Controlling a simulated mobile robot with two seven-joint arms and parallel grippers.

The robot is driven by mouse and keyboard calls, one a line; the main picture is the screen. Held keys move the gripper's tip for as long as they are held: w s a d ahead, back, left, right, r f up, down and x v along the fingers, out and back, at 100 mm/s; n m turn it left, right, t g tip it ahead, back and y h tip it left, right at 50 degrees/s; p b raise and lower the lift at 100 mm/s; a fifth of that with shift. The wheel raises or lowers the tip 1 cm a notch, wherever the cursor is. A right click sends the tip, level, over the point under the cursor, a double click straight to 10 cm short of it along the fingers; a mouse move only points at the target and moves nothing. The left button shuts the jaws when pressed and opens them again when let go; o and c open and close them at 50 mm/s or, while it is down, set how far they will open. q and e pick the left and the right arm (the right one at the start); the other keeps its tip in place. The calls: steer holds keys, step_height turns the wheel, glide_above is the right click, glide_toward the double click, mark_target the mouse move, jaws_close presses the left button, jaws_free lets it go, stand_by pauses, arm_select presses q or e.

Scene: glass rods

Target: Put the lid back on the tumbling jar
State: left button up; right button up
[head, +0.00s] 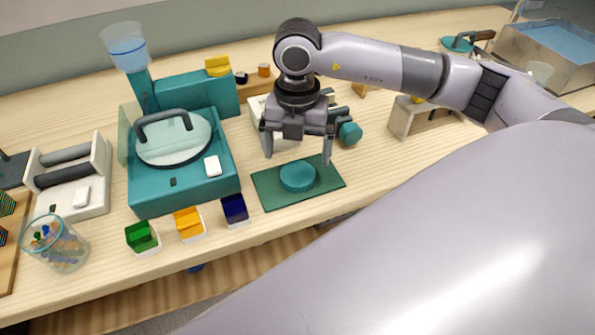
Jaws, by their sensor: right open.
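A round teal lid (298,177) lies flat on a dark green mat (272,197) near the table's front edge. My right gripper (298,158) points down above the lid, its two fingers apart and nothing between them. Whether the fingertips touch the lid or mat is hard to tell; they look a little above. An open clear jar (70,256) with coloured glass pieces stands upright at the front left and looks like the tumbling jar. My left gripper is not in view.
A two-roller stand (96,203) is behind the jar. A teal grinder (153,208) stands between jar and mat. Green (141,234), orange (188,222) and dark blue (234,208) blocks line the front edge. A wooden-sided stand (399,122) is right of the gripper.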

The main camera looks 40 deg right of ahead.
mark_target(298, 171)
step_height(298, 171, down, 5)
steer(key=shift+w+d+f+p, duration=0.1)
steer(key=shift+p, duration=0.35)
stand_by(0.3)
steer(key=c, duration=1)
